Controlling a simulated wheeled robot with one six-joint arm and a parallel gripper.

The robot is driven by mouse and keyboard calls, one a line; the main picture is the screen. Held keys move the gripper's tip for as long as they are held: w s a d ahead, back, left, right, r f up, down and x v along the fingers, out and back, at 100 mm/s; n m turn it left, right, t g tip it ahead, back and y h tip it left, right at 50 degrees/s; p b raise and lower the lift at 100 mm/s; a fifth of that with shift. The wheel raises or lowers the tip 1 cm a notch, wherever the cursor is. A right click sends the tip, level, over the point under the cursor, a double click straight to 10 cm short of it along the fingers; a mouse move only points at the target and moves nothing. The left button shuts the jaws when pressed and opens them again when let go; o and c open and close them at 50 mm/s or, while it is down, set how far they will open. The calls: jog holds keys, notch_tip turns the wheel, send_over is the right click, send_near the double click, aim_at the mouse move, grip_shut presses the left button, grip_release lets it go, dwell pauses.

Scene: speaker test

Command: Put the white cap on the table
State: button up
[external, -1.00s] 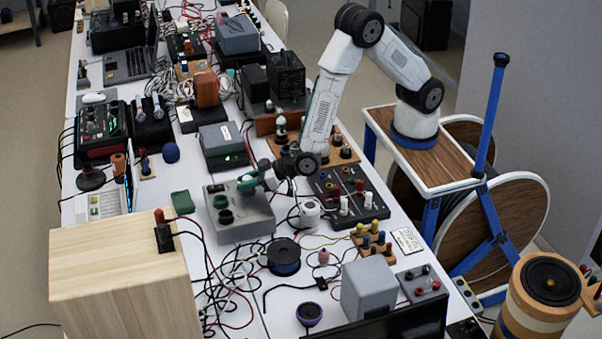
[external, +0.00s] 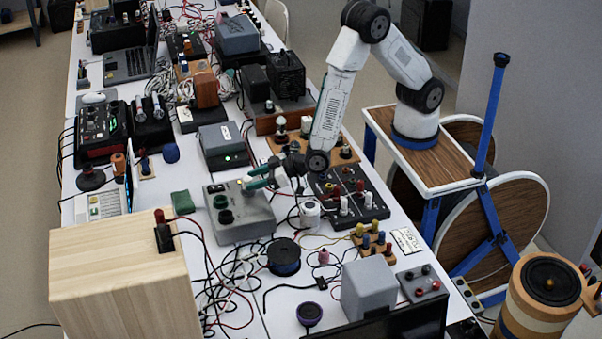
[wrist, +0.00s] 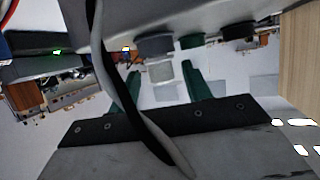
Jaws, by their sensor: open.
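A small pale piece (external: 248,179), which looks like the white cap, shows at the right back corner of the grey box (external: 240,228) in the external view. A pale, square-looking piece (wrist: 160,72) also shows between the fingertips in the wrist view; I cannot tell if it is the same piece. My gripper (external: 257,177), with green fingers, is open beside that corner of the box. In the wrist view the fingers (wrist: 161,78) are spread with a gap around the pale piece. Whether anything touches it is unclear. The white table (external: 285,311) lies below.
Dark green knobs (external: 224,208) stand on the grey box. A white round pot (external: 309,214) and a black panel with terminals (external: 350,200) are to the right. A black spool (external: 284,256) and loose cables lie in front. A wooden box (external: 125,280) stands front left.

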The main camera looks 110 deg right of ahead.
jog(key=s+r+n+g+y, duration=0.2)
jog(key=s+r+g+y, duration=0.35)
jog(key=s+r, duration=0.9)
jog(key=s+d+r+n+g, duration=0.1)
jog(key=s+d+r+g, duration=0.1)
jog(key=s+r, duration=0.4)
jog(key=s+d, duration=0.1)
jog(key=s, duration=0.3)
jog(key=shift+s+n+y, duration=0.25)
jog(key=shift+n+y, duration=0.05)
jog(key=shift+y, duration=0.05)
jog(key=shift+o, duration=0.4)
jog(key=s+d+r+g+h, duration=0.1)
jog(key=s+d+g, duration=0.1)
jog(key=s, duration=0.6)
jog(key=s+d+r+g+h, duration=0.1)
jog(key=s+d+g, duration=0.1)
jog(key=s+d, duration=0.3)
jog(key=s, duration=0.4)
jog(key=shift+r, duration=0.35)
jog(key=shift+a, duration=0.1)
